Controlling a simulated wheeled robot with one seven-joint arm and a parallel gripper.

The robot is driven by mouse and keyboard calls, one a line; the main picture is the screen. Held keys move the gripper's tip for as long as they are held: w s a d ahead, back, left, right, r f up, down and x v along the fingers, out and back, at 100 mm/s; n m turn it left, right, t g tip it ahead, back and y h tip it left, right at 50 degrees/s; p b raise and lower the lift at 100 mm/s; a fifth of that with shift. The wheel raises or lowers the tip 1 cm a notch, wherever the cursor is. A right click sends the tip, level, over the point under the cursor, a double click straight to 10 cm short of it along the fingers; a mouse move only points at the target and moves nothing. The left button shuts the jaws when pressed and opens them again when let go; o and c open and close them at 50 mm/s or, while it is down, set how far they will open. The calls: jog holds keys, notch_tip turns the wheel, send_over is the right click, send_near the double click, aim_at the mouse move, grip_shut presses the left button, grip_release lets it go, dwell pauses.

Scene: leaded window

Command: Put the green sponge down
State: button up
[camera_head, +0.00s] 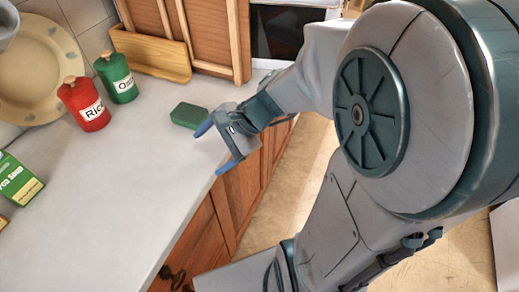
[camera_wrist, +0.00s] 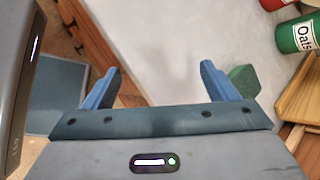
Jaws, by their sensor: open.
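The green sponge (camera_head: 189,115) lies on the pale countertop (camera_head: 130,180), close to the counter's front edge. My gripper (camera_head: 217,150) is open with blue fingers apart and nothing between them, at the counter edge next to the sponge. In the wrist view, the sponge (camera_wrist: 244,80) shows just outside the right finger of my gripper (camera_wrist: 158,85), partly hidden behind it. I cannot tell whether that finger touches the sponge.
A red canister (camera_head: 84,104) and a green oats canister (camera_head: 117,77) stand behind the sponge. A wooden holder (camera_head: 152,56) is at the back. A green box (camera_head: 17,180) and a large plate (camera_head: 35,70) are at the left. The counter's middle is clear.

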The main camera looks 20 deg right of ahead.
jog(key=s+d+r+n+h, duration=0.2)
jog(key=s+d+n+h, duration=0.4)
jog(key=n, duration=0.7)
jog(key=d+h, duration=0.2)
jog(key=shift+s+d+r, duration=0.15)
jog(key=shift+s+d, duration=0.15)
jog(key=shift+s, duration=0.05)
